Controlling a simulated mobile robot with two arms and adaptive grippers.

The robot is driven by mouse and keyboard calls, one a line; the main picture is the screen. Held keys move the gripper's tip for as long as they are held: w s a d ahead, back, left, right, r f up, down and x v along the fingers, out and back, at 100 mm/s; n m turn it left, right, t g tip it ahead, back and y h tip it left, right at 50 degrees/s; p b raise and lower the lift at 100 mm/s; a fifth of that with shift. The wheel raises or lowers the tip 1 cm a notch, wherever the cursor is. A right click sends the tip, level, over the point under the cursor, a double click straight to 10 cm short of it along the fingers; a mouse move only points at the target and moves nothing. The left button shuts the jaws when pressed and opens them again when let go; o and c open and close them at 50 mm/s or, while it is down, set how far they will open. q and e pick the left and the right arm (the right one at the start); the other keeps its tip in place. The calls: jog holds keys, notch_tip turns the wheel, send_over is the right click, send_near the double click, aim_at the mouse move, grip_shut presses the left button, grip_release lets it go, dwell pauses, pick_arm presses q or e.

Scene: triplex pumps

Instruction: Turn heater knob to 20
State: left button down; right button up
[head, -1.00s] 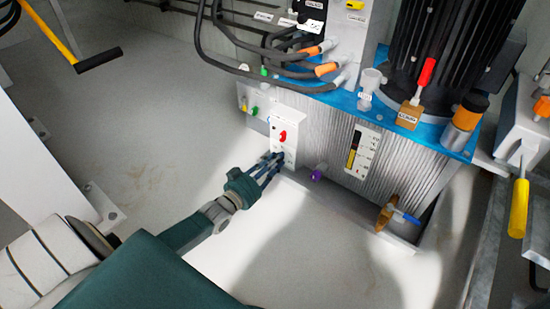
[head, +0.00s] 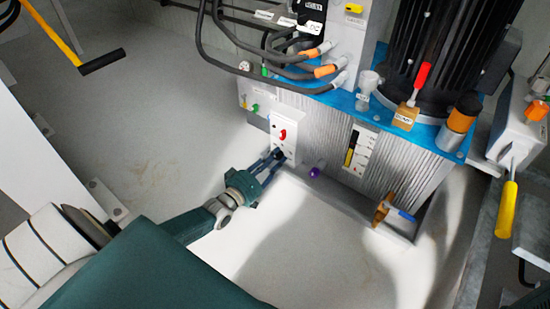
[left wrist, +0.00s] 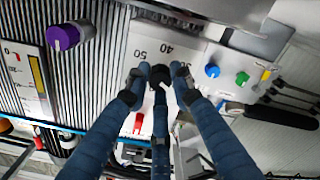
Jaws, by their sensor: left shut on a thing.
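The heater knob is a small black knob (left wrist: 160,75) on a white panel (left wrist: 146,52) printed with a number scale; 40 and 50 are readable in the left wrist view. The pointer's exact setting is hard to read. In the head view the white panel (head: 285,126) is on the front of the ribbed tank. My left gripper (head: 277,159) reaches it from the lower left. In the left wrist view its blue fingers (left wrist: 159,78) are closed around the knob and partly hide it and the lower scale. My right gripper is in neither view.
A red switch (head: 283,134) is just above the knob on the same panel. A purple knob (head: 315,172) protrudes to the right. Green and yellow knobs (head: 255,107) are at the upper left. A brown valve with a blue handle (head: 383,209) is lower right. The floor in front is clear.

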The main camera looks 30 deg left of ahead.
pick_arm(q)
jog(key=shift+a, duration=0.1)
dwell(0.3)
jog(key=c, duration=1.5)
grip_release()
jog(key=shift+s, duration=0.25)
jog(key=s, duration=0.7)
jog(key=s+a, duration=0.1)
jog(key=s, duration=0.3)
jog(key=shift+s, duration=0.25)
jog(key=shift+d+r, duration=0.1)
